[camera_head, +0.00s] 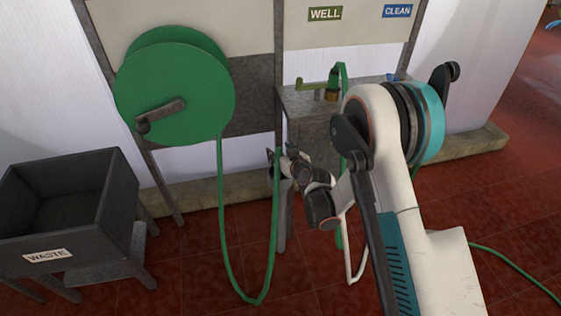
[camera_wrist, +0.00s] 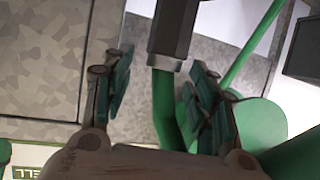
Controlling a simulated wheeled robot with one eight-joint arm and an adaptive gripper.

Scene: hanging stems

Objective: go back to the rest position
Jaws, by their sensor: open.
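My gripper (camera_head: 279,163) is at the lower end of my white and teal arm, near a grey post and the hanging green hose (camera_head: 222,230). In the wrist view my gripper (camera_wrist: 158,84) is open, with one finger on each side of the hose (camera_wrist: 164,108). A dark end piece (camera_wrist: 172,32) with a pale collar sits on that hose. A gap shows at the left finger; whether the right finger touches the hose I cannot tell. In the head view my gripper is small and its fingers are hard to make out.
A green reel (camera_head: 182,84) is on the frame at left, its hose looping near the red floor. A black WASTE bin (camera_head: 112,190) stands at lower left. WELL (camera_head: 325,14) and CLEAN (camera_head: 398,11) signs hang above.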

